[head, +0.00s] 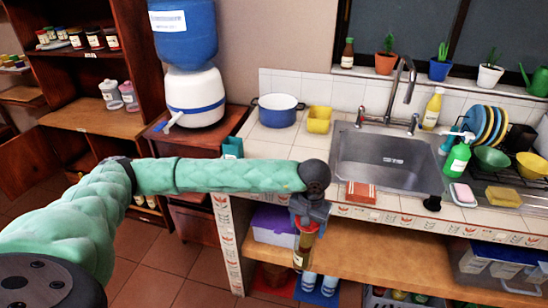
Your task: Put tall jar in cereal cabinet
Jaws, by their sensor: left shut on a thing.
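My left arm reaches in from the left across the counter front. My left gripper (306,226) points down at the counter's front edge and is shut on a narrow amber-brown jar (303,246) with a pale label low on it. The jar hangs roughly upright in front of the lower wooden shelf; its top is hidden by the gripper. A tall open wooden cabinet (139,50) stands at the left, with jars on its upper shelf and two canisters on the middle one. I cannot tell whether it is the cereal cabinet. My right gripper is out of view.
A blue-and-white water dispenser (196,95) stands on a small wooden stand beside the cabinet. The counter bears a blue pot (277,110), a yellow container (319,120) and a sink (388,158). An open door (30,165) juts out low at the left. Tiled floor is clear in front.

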